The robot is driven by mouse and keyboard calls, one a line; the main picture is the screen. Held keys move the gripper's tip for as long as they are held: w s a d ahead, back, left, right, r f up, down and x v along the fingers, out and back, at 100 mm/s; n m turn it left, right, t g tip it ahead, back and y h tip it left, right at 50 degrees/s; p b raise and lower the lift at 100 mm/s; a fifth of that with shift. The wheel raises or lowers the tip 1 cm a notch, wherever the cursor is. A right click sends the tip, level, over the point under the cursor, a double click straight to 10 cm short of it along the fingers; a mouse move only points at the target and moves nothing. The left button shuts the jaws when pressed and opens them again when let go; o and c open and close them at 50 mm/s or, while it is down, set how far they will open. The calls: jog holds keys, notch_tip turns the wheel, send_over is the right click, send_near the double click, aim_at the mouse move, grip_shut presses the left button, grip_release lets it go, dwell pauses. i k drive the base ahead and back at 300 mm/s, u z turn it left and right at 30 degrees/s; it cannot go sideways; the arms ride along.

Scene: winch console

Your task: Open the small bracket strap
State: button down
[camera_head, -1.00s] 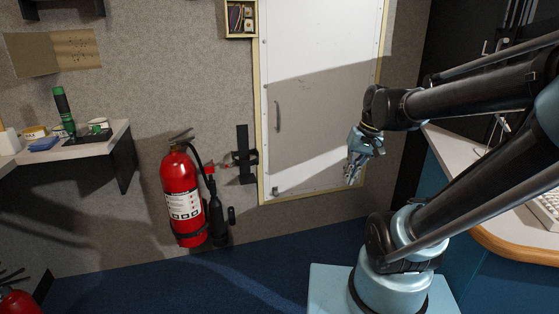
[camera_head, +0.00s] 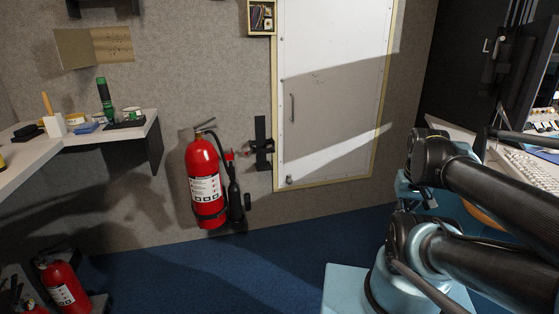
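A small black bracket (camera_head: 262,143) is fixed upright on the grey wall, just left of the white door. A dark band crosses its lower half; it looks like the strap, but it is too small to tell whether it is open or closed. A red fire extinguisher (camera_head: 206,183) stands against the wall left of the bracket, and its black hose and horn hang between them. My gripper (camera_head: 404,187) is at the right, well apart from the bracket and right of the door. My own arm hides most of it, and its fingers cannot be made out.
A white door panel (camera_head: 335,105) with a handle stands right of the bracket. A shelf (camera_head: 85,139) with small items juts out at the left. More red extinguishers (camera_head: 64,286) are at lower left. A desk with a keyboard (camera_head: 531,167) is at right. The blue floor (camera_head: 215,270) in front is clear.

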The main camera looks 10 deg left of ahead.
aim_at(271, 149)
jog(key=k, duration=1.2)
jog(key=u, duration=2)
jog(key=i, duration=1.65)
jog(key=z, duration=2.15)
